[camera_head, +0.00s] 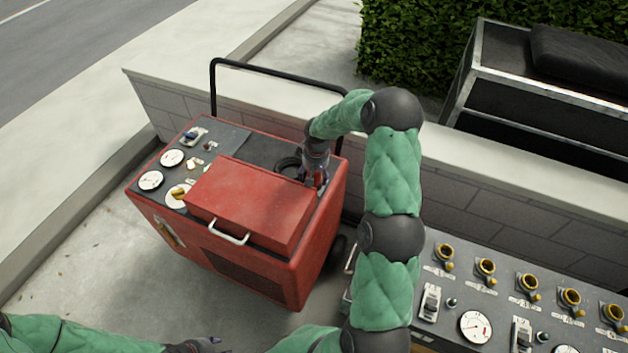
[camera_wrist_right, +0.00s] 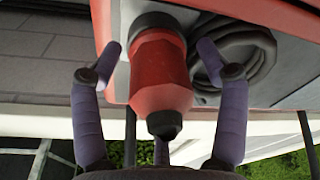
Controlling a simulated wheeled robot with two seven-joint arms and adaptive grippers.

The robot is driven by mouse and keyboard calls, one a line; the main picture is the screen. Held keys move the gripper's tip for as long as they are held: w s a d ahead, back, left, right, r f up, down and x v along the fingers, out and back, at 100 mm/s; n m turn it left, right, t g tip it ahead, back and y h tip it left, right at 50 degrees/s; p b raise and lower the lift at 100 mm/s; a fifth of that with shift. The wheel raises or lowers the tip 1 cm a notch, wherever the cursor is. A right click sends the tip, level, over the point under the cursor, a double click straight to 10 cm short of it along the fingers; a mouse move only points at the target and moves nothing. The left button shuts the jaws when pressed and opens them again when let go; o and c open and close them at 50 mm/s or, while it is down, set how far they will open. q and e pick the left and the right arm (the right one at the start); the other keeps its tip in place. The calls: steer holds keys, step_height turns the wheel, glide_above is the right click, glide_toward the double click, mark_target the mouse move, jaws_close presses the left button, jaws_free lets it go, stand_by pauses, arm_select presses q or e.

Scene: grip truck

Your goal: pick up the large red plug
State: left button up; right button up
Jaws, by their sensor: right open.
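The large red plug (camera_wrist_right: 160,72) fills the middle of the right wrist view. It has a faceted red body, a dark collar at its far end and a black tip toward the camera. My right gripper (camera_wrist_right: 159,58) is open around it, with one purple-grey finger on each side and visible gaps between the fingers and the plug. In the head view my right gripper (camera_head: 316,178) is over the back right of the red cart, and a bit of the plug (camera_head: 320,179) shows by its fingers. My left gripper (camera_head: 196,345) is at the bottom edge, mostly cut off.
The red cart (camera_head: 215,255) has a raised red lid (camera_head: 255,200), gauges at left and a black rail behind. A coiled black hose (camera_wrist_right: 248,58) lies beside the plug. A low wall (camera_head: 470,200) runs behind. A grey control panel (camera_head: 500,300) stands at right.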

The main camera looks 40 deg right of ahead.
steer(key=c, duration=1.4)
steer(key=shift+r, duration=0.2)
